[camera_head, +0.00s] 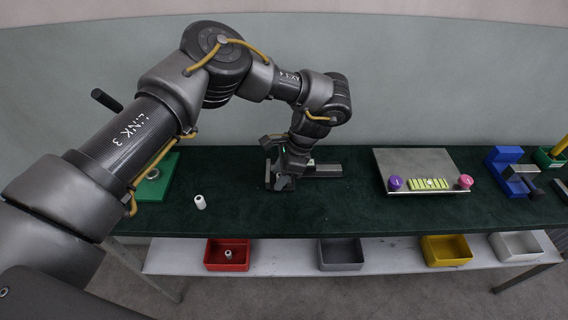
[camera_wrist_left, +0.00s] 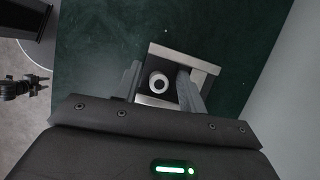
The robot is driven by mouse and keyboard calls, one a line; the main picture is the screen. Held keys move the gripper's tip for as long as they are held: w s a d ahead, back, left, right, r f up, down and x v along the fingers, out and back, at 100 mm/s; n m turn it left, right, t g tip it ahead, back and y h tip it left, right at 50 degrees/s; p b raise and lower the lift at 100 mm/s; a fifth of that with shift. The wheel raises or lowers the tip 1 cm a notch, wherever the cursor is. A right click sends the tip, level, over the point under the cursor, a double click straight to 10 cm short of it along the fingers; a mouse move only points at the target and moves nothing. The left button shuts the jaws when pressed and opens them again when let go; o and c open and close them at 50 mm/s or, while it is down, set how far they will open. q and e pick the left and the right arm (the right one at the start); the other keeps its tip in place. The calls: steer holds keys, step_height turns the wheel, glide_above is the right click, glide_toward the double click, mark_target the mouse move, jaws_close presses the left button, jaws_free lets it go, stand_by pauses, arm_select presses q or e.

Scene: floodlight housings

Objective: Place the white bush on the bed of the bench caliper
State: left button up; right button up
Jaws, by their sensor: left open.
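My left gripper (camera_head: 283,184) is over the metal fixture (camera_head: 322,170) at the table's middle, which looks like the bench caliper. In the left wrist view its two fingers (camera_wrist_left: 160,72) are apart, one on each side of a white bush (camera_wrist_left: 158,84). This bush stands upright, hole up, on the dark bed within the fixture's light metal edges (camera_wrist_left: 208,68). I cannot tell whether a finger touches it. In the head view the gripper hides this bush. Another white bush (camera_head: 200,202) stands on the table to the left. My right gripper is not seen.
A green block (camera_head: 160,180) lies at the left. A steel plate (camera_head: 418,165) with purple and pink knobs and a blue clamp (camera_head: 508,168) stand to the right. Below are red (camera_head: 212,262), grey (camera_head: 342,266), yellow (camera_head: 432,262) and pale bins. The table's front middle is clear.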

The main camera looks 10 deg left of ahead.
arm_select(q)
steer(key=v, duration=1.1)
steer(key=shift+r+b, duration=0.3)
steer(key=shift+r, duration=0.1)
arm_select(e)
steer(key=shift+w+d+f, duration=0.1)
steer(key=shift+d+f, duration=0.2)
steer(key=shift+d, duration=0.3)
arm_select(q)
steer(key=shift+d, duration=0.1)
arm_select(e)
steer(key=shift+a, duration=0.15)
